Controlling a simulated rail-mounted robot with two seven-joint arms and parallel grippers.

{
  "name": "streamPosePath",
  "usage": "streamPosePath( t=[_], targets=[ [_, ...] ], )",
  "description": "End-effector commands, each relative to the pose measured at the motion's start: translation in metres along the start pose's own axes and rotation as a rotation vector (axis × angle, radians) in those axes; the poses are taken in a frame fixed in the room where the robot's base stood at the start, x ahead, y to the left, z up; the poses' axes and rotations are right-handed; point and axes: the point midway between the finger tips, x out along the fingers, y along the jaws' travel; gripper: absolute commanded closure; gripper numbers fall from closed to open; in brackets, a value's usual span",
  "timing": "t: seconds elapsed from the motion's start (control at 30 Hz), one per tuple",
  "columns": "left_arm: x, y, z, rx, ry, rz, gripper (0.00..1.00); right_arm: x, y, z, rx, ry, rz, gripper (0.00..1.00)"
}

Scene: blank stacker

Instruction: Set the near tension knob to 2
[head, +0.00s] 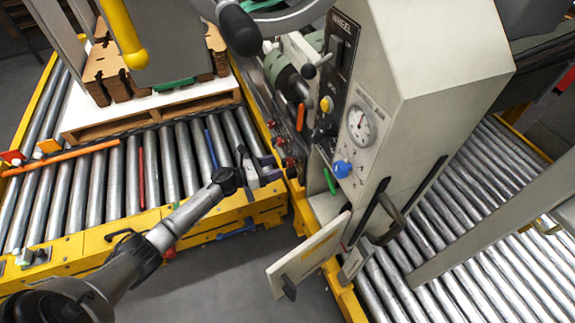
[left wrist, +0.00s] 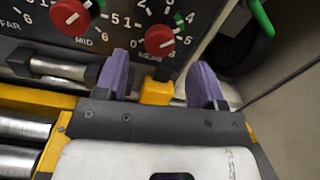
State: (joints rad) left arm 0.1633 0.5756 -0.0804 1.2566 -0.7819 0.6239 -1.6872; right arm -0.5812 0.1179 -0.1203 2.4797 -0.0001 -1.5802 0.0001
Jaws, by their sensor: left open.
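The near tension knob (left wrist: 158,40) is the rightmost red round knob on the dark panel in the left wrist view. Numbers ring it; its exact setting is hard to read. The knob labelled MID (left wrist: 70,16) is to its left. My left gripper (left wrist: 160,82) is open, with purple fingertips to either side below the near knob, apart from it and with nothing between them. In the head view my left gripper (head: 262,166) is beside the panel's red knobs (head: 291,161), above the conveyor's yellow end. My right gripper is not in view.
The cream machine column (head: 420,90) with a gauge (head: 361,126) and a blue knob (head: 341,168) stands right of the gripper. An open door panel (head: 308,252) sticks out below. A roller conveyor (head: 125,180) with a pallet (head: 150,110) lies left.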

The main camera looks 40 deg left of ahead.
Motion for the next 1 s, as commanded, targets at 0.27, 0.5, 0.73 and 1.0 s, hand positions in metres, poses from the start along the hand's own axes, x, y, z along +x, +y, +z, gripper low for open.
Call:
streamPosePath(
  t=[0.27, 0.5, 0.73, 1.0],
  targets=[
    [0.039, 0.0, -0.001, -0.001, -0.002, -0.001, 0.37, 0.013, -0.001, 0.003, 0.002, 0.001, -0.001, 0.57],
    [0.052, 0.0, 0.0, -0.001, -0.001, -0.001, 0.37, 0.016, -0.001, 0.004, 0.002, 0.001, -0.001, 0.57],
    [0.053, 0.0, 0.0, -0.001, 0.0, 0.0, 0.37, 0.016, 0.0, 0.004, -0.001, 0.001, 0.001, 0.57],
    [0.053, 0.0, 0.0, -0.001, -0.001, 0.0, 0.53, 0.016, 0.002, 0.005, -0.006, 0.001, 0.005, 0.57]
  ],
)
